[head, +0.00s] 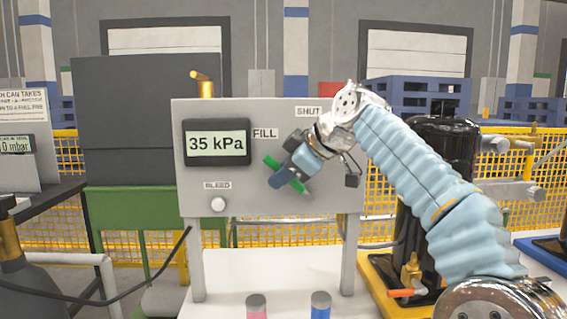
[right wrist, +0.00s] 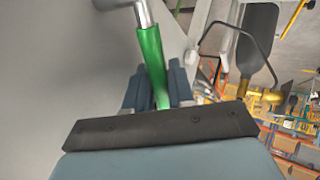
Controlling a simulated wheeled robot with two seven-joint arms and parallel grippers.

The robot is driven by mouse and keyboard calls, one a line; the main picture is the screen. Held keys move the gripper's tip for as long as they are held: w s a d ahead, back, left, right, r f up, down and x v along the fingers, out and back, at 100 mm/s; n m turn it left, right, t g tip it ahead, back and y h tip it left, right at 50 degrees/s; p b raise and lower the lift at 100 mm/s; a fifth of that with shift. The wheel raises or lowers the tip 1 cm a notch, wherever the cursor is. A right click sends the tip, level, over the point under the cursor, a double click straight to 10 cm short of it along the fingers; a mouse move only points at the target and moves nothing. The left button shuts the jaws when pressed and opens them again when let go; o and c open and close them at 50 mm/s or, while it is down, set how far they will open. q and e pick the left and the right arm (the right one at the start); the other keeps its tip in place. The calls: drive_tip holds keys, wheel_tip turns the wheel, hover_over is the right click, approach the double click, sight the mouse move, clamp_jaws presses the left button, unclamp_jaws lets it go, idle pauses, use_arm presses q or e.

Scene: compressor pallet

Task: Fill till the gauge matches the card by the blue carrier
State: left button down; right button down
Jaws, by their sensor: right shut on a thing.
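The grey panel (head: 240,185) stands in the middle of the head view. Its gauge (head: 216,143) reads 35 kPa. A green lever (head: 272,161) is on the panel between the FILL label (head: 265,132) and the SHUT label (head: 308,111), slanting down to the right. My right gripper (head: 292,172) is shut on the green lever, which also shows between the jaws in the right wrist view (right wrist: 152,58). A white BLEED knob (head: 218,204) is at the lower left. A blue carrier (head: 545,247) shows partly at the right edge; I see no card by it. My left gripper is out of view.
A black compressor (head: 440,150) stands on a yellow carrier (head: 378,275), partly behind my right arm. Pink-bodied (head: 257,308) and blue-bodied (head: 320,308) cylinders stand at the bottom edge. A black hose (head: 140,285) runs at the left. Yellow mesh fencing (head: 265,232) is behind.

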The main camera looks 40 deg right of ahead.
drive_tip(key=shift+w+a, duration=0.1)
drive_tip(key=shift+a, duration=0.05)
idle(0.4)
drive_tip(key=c, duration=1.1)
unclamp_jaws()
drive_tip(key=shift+f+h, duration=0.1)
drive_tip(key=shift+h, duration=0.2)
drive_tip(key=v, duration=1.3)
drive_tip(key=shift+s+r, duration=0.25)
drive_tip(key=shift+r, duration=0.05)
